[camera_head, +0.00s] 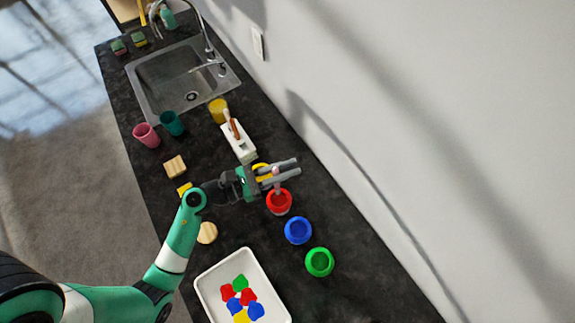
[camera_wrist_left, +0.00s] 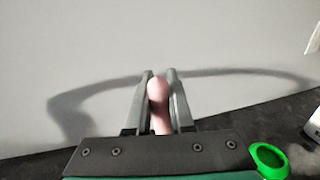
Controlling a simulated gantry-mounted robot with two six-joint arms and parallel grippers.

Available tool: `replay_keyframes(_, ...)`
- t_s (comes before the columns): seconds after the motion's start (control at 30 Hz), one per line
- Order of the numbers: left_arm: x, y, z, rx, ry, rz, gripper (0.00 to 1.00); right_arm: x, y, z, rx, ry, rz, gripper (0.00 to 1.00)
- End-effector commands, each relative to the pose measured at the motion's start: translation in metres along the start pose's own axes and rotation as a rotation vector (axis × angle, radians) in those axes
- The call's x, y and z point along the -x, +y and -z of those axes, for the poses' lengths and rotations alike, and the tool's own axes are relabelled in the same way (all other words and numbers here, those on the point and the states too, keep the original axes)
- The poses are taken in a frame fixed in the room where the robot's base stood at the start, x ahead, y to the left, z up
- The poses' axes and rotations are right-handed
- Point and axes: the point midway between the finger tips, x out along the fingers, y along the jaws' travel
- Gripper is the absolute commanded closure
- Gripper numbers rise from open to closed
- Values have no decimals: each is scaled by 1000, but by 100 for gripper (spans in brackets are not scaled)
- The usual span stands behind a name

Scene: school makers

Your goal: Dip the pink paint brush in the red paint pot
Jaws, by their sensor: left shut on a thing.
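The pink paint brush (camera_head: 276,184) is between the fingers of my left gripper (camera_head: 291,169), which is shut on it. Its pink rounded handle end (camera_wrist_left: 158,92) stands up between the two grey fingers in the left wrist view. The red paint pot (camera_head: 279,203) stands on the dark counter directly below the brush in the head view. The brush's lower end overlaps the pot's opening there; I cannot tell whether it touches the paint. My right gripper is not in view.
A yellow pot (camera_head: 261,167) is partly hidden by my gripper. A white holder (camera_head: 243,151) stands nearby. A white tray (camera_head: 205,291) holds coloured blobs. The wall borders the counter's right side.

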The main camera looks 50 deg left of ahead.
Motion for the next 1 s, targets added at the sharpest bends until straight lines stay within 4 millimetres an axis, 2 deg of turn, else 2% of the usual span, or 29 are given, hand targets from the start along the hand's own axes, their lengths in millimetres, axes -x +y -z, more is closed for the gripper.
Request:
replay_keyframes(0.1,0,0,14,0,0,0,100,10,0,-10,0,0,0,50)
replay_keyframes(1.0,0,0,87,0,0,0,100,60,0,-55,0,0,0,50)
